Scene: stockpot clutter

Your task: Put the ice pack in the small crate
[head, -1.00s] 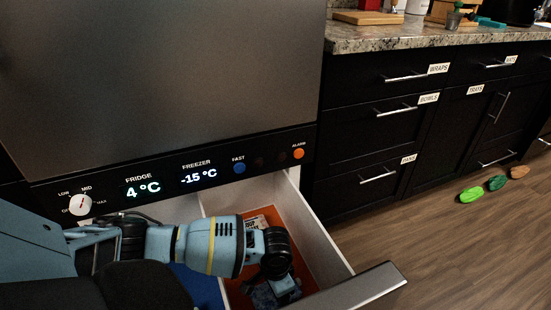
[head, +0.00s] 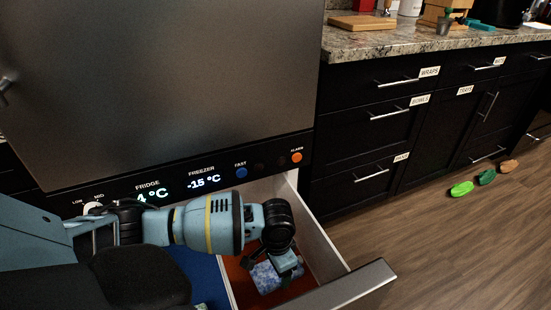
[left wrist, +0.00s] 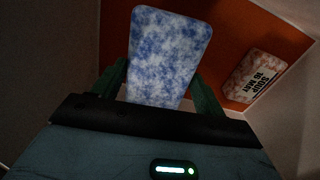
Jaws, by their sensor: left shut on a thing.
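The ice pack (head: 268,279), a flat rounded block mottled blue and white, is over the orange-floored right compartment (head: 238,288) of the pulled-out freezer drawer. My left gripper (head: 284,264) reaches down there and is shut on it. In the left wrist view the ice pack (left wrist: 168,50) sits between the two fingers of my left gripper (left wrist: 160,88), with the orange floor behind it. I cannot tell exactly how high it is above the floor. I cannot make out a small crate in these frames. My right gripper is not in view.
A pale pack labelled SOUP 16 MAY (left wrist: 258,75) lies on the orange floor. The blue-floored compartment (head: 202,275) is to the left, partly hidden by my arm. The drawer front (head: 345,290) and white side wall bound the space.

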